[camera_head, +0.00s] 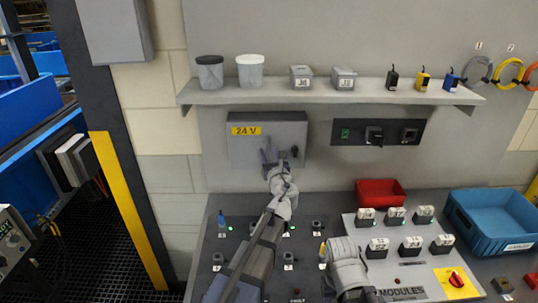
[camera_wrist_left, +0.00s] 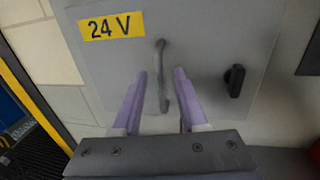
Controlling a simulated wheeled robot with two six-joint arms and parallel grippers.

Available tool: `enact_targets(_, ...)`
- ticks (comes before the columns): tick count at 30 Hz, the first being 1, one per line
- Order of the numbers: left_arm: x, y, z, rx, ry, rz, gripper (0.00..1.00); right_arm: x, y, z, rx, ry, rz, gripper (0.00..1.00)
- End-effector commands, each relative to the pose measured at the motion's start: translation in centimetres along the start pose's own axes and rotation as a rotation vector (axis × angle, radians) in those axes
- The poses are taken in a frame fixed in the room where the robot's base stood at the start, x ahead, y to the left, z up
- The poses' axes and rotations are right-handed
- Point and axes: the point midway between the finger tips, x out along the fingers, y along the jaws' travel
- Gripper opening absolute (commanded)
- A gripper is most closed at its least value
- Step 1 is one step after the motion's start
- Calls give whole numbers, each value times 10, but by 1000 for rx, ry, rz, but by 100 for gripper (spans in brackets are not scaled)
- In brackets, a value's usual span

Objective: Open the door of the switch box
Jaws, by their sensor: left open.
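The switch box (camera_head: 240,151) is a grey wall box with a yellow "24 V" label, below the shelf. Its door (camera_wrist_left: 205,35) looks shut. In the left wrist view a vertical grey bar handle (camera_wrist_left: 162,78) stands on the door, with a black knob (camera_wrist_left: 235,80) to its right. The knob also shows in the head view (camera_head: 294,151). My left gripper (camera_head: 270,157) is open in front of the door. Its purple fingers (camera_wrist_left: 160,88) are on either side of the handle, with a gap on both sides.
A shelf (camera_head: 270,97) with tubs and small boxes runs above the box. A black switch panel (camera_head: 346,142) is to its right. The desk below carries buttons, a modules panel (camera_head: 412,284), a red bin (camera_head: 380,187) and a blue bin (camera_head: 485,240).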

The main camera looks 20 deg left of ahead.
Motion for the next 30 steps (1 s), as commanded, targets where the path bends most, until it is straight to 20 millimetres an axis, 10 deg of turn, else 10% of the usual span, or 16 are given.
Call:
enact_targets(15,-1,0,0,0,0,0,0,0,0,0,0,0,0,50)
enact_targets(30,-1,0,0,0,0,0,0,0,0,0,0,0,0,50)
